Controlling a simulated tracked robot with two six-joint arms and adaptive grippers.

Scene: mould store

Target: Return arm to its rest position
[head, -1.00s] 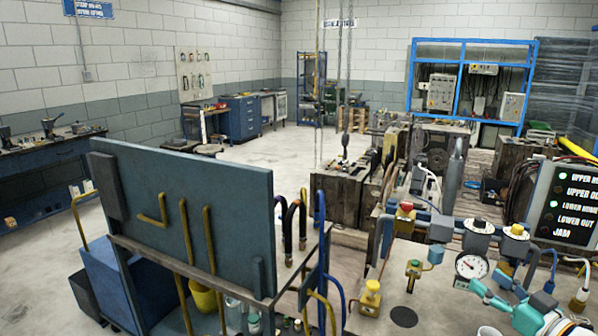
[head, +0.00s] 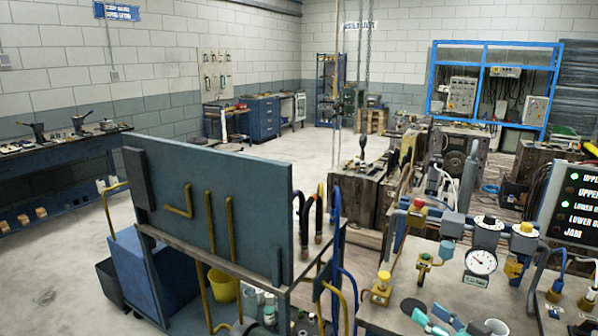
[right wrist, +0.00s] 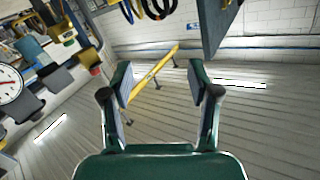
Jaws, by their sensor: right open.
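My right gripper (head: 436,322) shows as teal parts at the bottom edge of the head view, in front of the bench with valves and a gauge. Most of it is cut off by the frame. In the right wrist view, my right gripper (right wrist: 165,86) has its two dark green fingers spread wide with nothing between them. Behind it are a long ribbed surface with bright light strips and a yellow bar (right wrist: 152,74), apart from the fingers. My left gripper is in neither view.
The valve bench (head: 440,285) carries a pressure gauge (head: 481,262) and pipework. A lit status panel (head: 574,208) stands at the right edge. A blue-grey board (head: 215,205) with yellow and black hoses stands left of the bench. Open floor (head: 285,150) lies behind.

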